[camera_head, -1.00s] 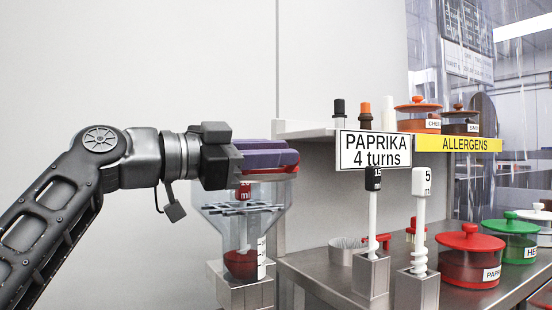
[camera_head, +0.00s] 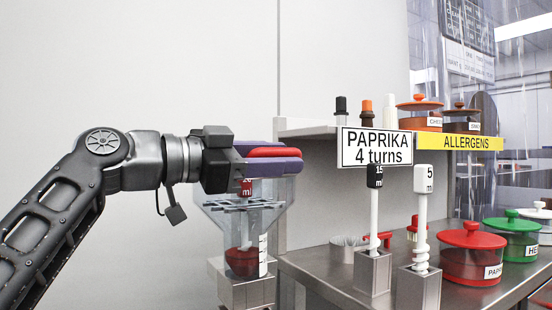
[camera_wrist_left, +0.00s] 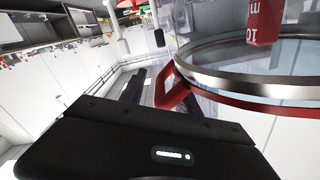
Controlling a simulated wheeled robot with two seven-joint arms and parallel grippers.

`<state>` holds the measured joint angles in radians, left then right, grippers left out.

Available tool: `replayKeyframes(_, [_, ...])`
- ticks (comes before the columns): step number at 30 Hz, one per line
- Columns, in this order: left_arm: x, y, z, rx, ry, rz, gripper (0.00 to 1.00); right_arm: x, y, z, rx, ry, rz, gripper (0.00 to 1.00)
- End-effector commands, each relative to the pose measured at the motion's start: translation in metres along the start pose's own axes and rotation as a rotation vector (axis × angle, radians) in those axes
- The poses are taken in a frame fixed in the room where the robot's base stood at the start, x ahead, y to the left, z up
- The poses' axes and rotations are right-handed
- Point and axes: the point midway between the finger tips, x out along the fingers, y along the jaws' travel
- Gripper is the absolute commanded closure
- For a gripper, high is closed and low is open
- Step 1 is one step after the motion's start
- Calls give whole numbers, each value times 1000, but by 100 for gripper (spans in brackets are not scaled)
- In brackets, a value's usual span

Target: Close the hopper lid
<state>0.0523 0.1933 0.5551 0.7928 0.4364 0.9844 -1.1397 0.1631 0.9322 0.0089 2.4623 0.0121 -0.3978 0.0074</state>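The hopper (camera_head: 245,222) is a clear funnel with red contents on a metal base at centre left. In the left wrist view, the fingers (camera_wrist_left: 147,88) are apart, and a red loop (camera_wrist_left: 170,92) on the red rim (camera_wrist_left: 250,102) lies beside the right one. The lid's exact angle is hidden. My right gripper is out of view.
A red-topped scoop (camera_head: 246,186) stands in the hopper. The metal counter (camera_head: 325,268) to the right carries two measuring tools in metal blocks, a red paprika drum (camera_head: 472,262) and a green drum (camera_head: 512,240). A paprika sign (camera_head: 376,149) hangs from the shelf.

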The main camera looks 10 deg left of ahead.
Motion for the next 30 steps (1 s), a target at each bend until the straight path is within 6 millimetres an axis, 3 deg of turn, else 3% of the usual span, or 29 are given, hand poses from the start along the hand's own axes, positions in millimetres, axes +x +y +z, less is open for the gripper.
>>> replayKeyframes(5, [-14,0,0,1,1,-5,64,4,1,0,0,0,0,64])
replayKeyframes(18, [-76,0,3,-1,-4,-2,64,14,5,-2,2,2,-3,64])
replayKeyframes(30, [-79,0,2,-1,-3,-1,64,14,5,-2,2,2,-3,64])
